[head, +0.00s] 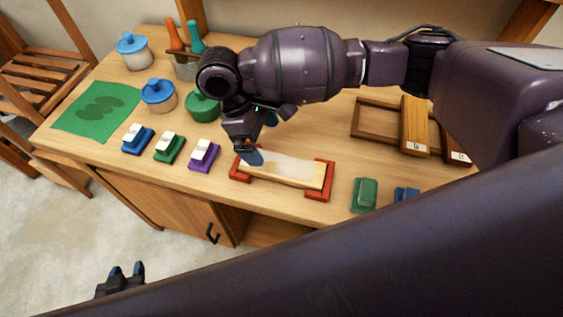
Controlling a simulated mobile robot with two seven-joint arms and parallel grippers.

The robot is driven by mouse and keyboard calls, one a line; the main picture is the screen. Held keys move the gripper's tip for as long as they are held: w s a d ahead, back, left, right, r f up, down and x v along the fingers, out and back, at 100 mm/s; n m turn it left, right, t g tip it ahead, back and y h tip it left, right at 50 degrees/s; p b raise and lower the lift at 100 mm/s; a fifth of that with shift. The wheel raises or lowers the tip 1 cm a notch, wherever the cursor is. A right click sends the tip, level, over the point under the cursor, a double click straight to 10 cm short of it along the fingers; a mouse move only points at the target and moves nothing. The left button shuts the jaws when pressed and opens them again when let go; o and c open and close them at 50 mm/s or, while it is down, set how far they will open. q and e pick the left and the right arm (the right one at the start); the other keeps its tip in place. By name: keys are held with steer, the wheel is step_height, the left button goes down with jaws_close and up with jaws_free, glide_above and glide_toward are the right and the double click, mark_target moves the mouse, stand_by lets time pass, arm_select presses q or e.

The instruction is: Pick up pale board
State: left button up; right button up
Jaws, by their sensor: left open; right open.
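The pale board (290,171) lies flat near the front edge of the wooden table, with red brackets (320,180) at its two ends. My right gripper (262,139) is over the board's left end, fingers apart and nothing between them. One fingertip reaches down by the board's left end and hides part of it and the left bracket. I cannot tell whether it touches the board. My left gripper (127,271) is open and empty, low over the floor in front of the table.
Blue, green and purple blocks with pale tops (170,148) stand left of the board. A green block (364,194) stands to its right. Lidded jars (158,95) and a green mat (98,109) are farther left. A wooden frame (377,120) lies at the back right.

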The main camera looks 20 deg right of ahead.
glide_above(282, 165)
steer(key=a, duration=0.2)
steer(key=f, duration=0.4)
steer(key=shift+w+a+f, duration=0.1)
steer(key=shift+w+f, duration=0.25)
steer(key=shift+w+b+x, duration=0.15)
steer(key=shift+b+x, duration=0.05)
steer(key=shift+x, duration=1.1)
steer(key=shift+w+b+x, duration=0.1)
steer(key=shift+b+x, duration=0.1)
steer(key=shift+x, duration=1.05)
steer(key=shift+c, duration=0.3)
steer(key=c, duration=1)
